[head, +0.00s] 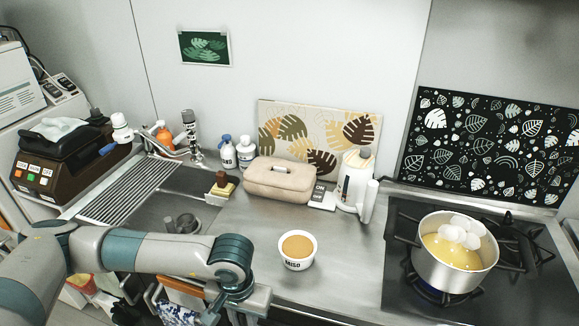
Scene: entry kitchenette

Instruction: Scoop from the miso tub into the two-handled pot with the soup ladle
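The miso tub (297,264) is a small white cup with dark lettering, full of light brown paste. It stands upright on the steel counter. The pot (447,275) is a round metal pot on the stove at the right, with yellow liquid and white lumps in it. Its handles are hard to make out. My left gripper (238,302) is at the counter's front edge, left of and nearer than the tub, apart from it. Its fingers are not clear, so I cannot tell whether it is open or holds anything. I see no soup ladle. My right gripper is out of view.
A sink (165,218) with a drying rack (130,190) lies to the left. Counter between tub and stove (400,285) is clear. A bluish flame shows under the pot.

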